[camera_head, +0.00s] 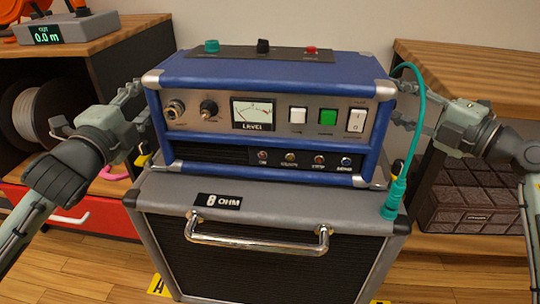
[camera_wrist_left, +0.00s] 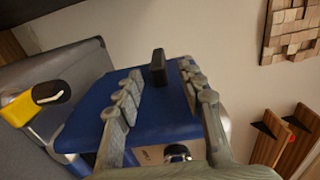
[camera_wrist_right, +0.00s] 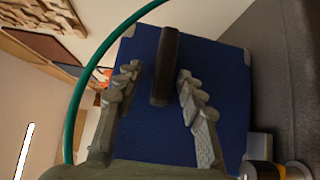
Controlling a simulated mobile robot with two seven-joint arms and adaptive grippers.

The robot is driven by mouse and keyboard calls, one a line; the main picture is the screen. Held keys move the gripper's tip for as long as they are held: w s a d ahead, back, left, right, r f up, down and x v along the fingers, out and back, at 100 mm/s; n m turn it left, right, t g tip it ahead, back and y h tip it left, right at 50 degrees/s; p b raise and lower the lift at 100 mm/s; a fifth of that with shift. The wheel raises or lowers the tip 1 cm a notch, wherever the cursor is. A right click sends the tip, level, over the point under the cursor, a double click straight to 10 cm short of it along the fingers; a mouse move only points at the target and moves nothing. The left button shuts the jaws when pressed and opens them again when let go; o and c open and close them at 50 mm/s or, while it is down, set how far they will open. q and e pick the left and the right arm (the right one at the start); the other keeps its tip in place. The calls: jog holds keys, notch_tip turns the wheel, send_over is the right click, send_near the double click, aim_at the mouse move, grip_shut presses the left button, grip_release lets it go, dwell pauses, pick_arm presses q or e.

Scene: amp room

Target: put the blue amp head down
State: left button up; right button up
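The blue amp head (camera_head: 270,115) appears to rest level on top of the grey speaker cabinet (camera_head: 290,205). Its front has knobs, a level meter and a green switch. My left gripper (camera_head: 140,108) is at its left side; the left wrist view shows the fingers (camera_wrist_left: 160,82) apart, with a dark side handle (camera_wrist_left: 158,66) between their tips. My right gripper (camera_head: 400,105) is at its right side; its fingers (camera_wrist_right: 158,78) are apart on either side of another dark handle (camera_wrist_right: 165,66). I see no clear finger contact. The amp head's underside is hidden.
A teal cable (camera_head: 418,110) arcs from behind the amp head's right side to a plug on the cabinet top, close to my right gripper. Wooden shelves stand left (camera_head: 90,45) and right (camera_head: 480,65). The cabinet has a chrome front handle (camera_head: 258,243).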

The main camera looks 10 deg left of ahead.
pick_arm(q)
jog(key=shift+s, duration=0.95)
pick_arm(e)
jog(key=v, duration=1.2)
pick_arm(q)
jog(key=shift+s, duration=0.1)
pick_arm(e)
jog(key=shift+s, duration=0.15)
